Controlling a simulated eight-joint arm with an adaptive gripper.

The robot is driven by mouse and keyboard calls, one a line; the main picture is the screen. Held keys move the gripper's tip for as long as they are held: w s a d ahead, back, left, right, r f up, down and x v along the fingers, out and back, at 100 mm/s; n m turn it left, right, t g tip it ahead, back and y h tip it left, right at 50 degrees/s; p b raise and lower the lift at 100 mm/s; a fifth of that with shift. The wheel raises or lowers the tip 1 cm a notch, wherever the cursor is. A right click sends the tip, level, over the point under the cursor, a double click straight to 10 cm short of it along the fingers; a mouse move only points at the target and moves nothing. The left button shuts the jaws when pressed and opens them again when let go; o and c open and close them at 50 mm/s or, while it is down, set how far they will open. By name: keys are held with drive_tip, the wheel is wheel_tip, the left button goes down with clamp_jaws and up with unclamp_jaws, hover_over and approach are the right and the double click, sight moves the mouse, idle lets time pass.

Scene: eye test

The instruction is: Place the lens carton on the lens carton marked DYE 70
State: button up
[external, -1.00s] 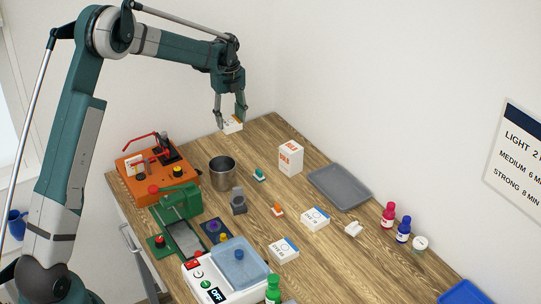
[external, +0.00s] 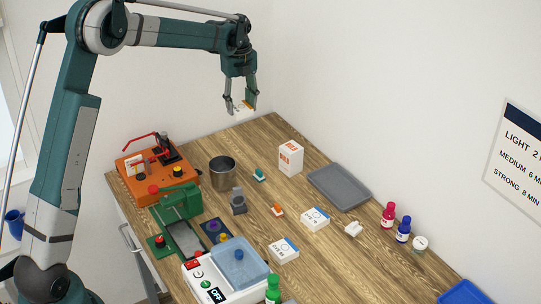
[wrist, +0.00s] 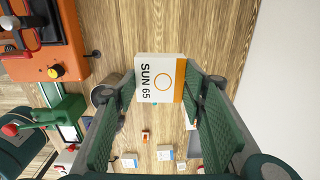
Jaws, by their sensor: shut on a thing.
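My gripper (external: 241,108) is shut on a white lens carton (wrist: 160,80) with an orange stripe, a ring and the text SUN 65. In the external view the held carton (external: 243,114) is high over the far end of the bench, partly hidden by the fingers. Two white lens cartons with blue stripes lie flat on the bench: one near the tray (external: 315,219) and one nearer the camera (external: 284,250). Their print is too small to tell which is DYE 70. Both are well away from my gripper.
An upright white-orange box (external: 290,158) and a grey tray (external: 340,187) stand at the back. A metal cup (external: 222,171), orange machine (external: 155,176), green press (external: 181,202) and white bath unit (external: 225,278) are left. A small white object (external: 353,229) sits right of the cartons.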

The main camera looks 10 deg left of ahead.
drive_tip(key=s+d, duration=0.6)
drive_tip(key=d, duration=0.3)
drive_tip(key=s+d, duration=0.6)
drive_tip(key=d, duration=0.3)
drive_tip(key=p, duration=0.2)
hover_over(316, 216)
drive_tip(key=shift+f, duration=2.6)
drive_tip(key=shift+f, duration=0.1)
drive_tip(key=shift+f, duration=3)
drive_tip(key=shift+f, duration=0.15)
drive_tip(key=shift+f, duration=1.75)
drive_tip(key=shift+f, duration=0.15)
